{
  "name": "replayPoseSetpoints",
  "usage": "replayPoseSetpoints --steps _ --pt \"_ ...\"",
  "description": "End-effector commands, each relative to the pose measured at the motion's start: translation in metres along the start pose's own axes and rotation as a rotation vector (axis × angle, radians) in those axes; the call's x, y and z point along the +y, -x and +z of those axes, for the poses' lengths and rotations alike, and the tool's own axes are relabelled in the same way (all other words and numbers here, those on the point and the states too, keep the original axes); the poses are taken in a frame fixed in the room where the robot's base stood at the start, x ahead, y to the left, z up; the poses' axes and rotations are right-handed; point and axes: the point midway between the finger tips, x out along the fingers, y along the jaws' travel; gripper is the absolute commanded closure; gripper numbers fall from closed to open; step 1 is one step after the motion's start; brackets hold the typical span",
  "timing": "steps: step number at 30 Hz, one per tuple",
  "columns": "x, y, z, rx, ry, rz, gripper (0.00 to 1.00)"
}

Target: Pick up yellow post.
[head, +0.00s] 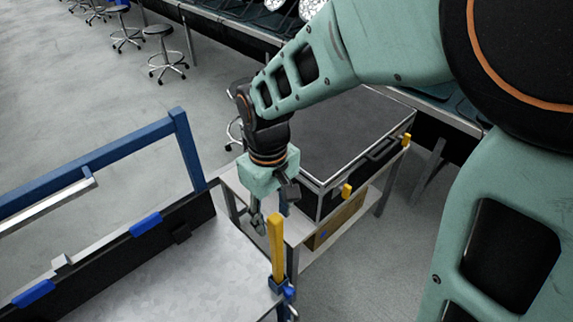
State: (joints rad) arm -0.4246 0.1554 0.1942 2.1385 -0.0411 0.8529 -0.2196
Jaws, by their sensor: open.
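The yellow post (276,245) stands upright at the right front corner of a grey-topped cart, set in a blue fitting (285,290). My gripper (265,218) hangs from the wrist just above and beside the post's upper end, on its left in the picture. The gripper is open and nothing shows between its fingers. I cannot tell from this view whether a finger touches the post.
The cart's grey top (165,285) has a black side wall and a blue frame (95,160). Behind my gripper a black case (345,135) with yellow latches rests on a table (305,232). Stools (165,55) stand far left on open grey floor.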

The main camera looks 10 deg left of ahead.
Motion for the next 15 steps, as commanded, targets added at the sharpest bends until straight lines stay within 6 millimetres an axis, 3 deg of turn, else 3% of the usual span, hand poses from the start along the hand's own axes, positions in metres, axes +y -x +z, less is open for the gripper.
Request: replayPoseSetpoints --steps 3,11,15 --pt "0.0 -0.022 0.001 -0.004 0.0 -0.002 0.59" --pt "0.001 -0.043 0.001 -0.002 0.001 -0.001 0.59" --pt "0.003 -0.064 0.005 -0.003 0.001 -0.002 0.59"
